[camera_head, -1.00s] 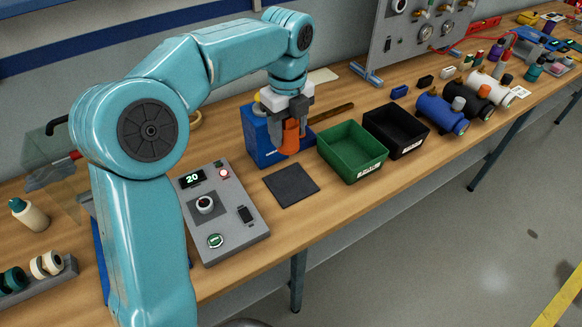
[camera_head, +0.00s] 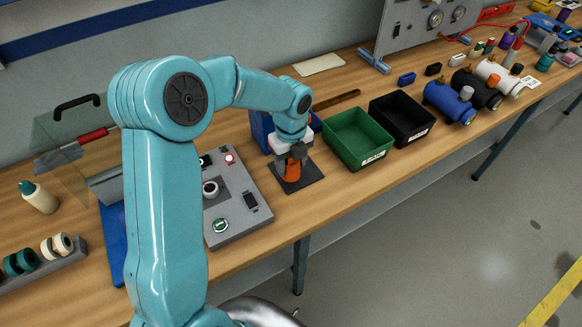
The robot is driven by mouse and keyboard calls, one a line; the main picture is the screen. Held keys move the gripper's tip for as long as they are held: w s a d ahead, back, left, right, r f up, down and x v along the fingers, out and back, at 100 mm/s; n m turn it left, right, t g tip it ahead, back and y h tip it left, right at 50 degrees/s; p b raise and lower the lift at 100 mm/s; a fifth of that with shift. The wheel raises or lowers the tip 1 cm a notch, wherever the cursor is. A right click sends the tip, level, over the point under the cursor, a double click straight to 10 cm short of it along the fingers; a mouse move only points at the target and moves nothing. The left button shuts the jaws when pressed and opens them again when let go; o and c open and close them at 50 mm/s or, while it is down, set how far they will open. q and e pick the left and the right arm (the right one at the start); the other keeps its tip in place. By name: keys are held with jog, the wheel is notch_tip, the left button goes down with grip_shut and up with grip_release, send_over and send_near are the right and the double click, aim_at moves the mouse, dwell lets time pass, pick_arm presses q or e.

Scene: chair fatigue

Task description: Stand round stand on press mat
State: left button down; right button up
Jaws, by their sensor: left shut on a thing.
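The press mat (camera_head: 312,183) is a dark square on the bench, between the grey control box and the green bin. My left gripper (camera_head: 292,163) points down over the mat, shut on an orange round stand (camera_head: 292,173). The stand looks upright, with its lower end at the middle of the mat. I cannot tell for sure whether its base touches the mat. The jaws hide the top of the stand. My right gripper is not in view.
The grey control box (camera_head: 239,205) with knob and buttons is left of the mat. A blue box (camera_head: 260,130) stands behind it. The green bin (camera_head: 357,138) and black bin (camera_head: 402,119) are to the right. The bench's front edge is close to the mat.

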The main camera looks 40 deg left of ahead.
aim_at(291, 170)
pick_arm(q)
notch_tip(291, 170, down, 3)
jog(key=shift+r, duration=0.15)
jog(key=shift+w+f, duration=0.2)
jog(key=shift+f, duration=0.15)
jog(key=shift+r, duration=0.1)
jog(key=shift+s, duration=0.2)
jog(key=shift+c, duration=2.1)
grip_release()
jog(key=shift+w+f, duration=0.15)
jog(key=shift+f, duration=0.1)
jog(key=shift+r, duration=0.25)
notch_tip(291, 170, up, 12)
jog(key=shift+b, duration=0.65)
